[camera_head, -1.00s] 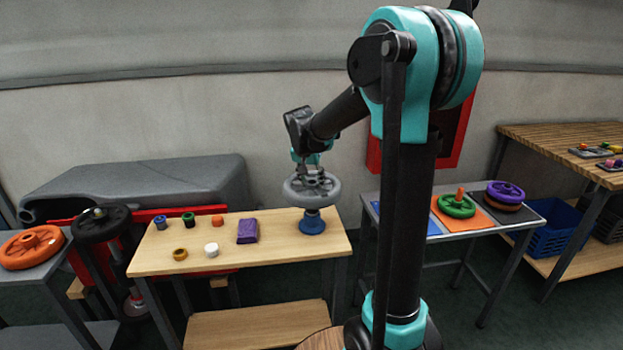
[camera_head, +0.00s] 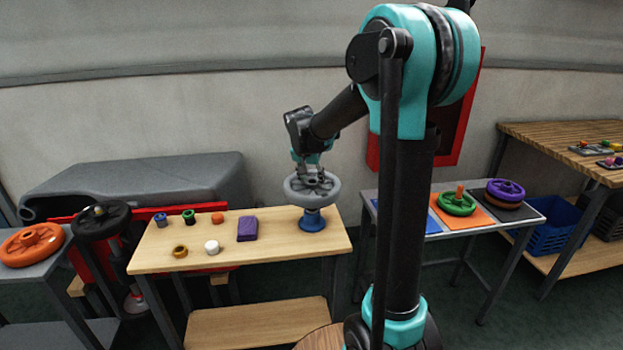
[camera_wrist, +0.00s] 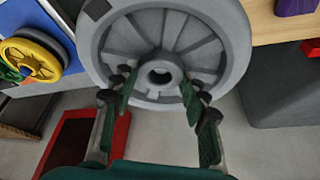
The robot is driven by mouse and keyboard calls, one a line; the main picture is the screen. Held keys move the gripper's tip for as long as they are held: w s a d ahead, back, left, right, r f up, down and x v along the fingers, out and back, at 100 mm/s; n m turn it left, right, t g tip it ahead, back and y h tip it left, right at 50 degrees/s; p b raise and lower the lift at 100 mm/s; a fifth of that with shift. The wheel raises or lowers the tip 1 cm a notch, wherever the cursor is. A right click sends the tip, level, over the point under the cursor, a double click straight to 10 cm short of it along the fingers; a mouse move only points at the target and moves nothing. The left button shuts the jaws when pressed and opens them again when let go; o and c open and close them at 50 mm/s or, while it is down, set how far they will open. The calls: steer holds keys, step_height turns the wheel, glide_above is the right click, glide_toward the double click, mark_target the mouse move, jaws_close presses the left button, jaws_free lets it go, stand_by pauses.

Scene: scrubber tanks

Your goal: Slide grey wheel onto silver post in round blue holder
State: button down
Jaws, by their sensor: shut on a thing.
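The grey spoked wheel (camera_head: 298,192) is in my gripper (camera_head: 311,168), directly above the round blue holder (camera_head: 312,222) at the right end of the wooden table. In the wrist view my gripper (camera_wrist: 158,84) has its two fingers closed around the hub of the wheel (camera_wrist: 232,45), whose centre hole is visible.
The wooden table (camera_head: 285,245) also carries a purple block (camera_head: 247,229) and several small coloured rings to the left. To the right, a grey table holds a green wheel (camera_head: 457,204) and a purple wheel (camera_head: 506,190). A yellow wheel (camera_wrist: 30,58) shows in the wrist view.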

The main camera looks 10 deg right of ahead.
mark_target(312, 188)
steer(key=shift+f, duration=2)
stand_by(4.9)
steer(key=c, duration=0.7)
jaws_free()
steer(key=shift+c, duration=0.2)
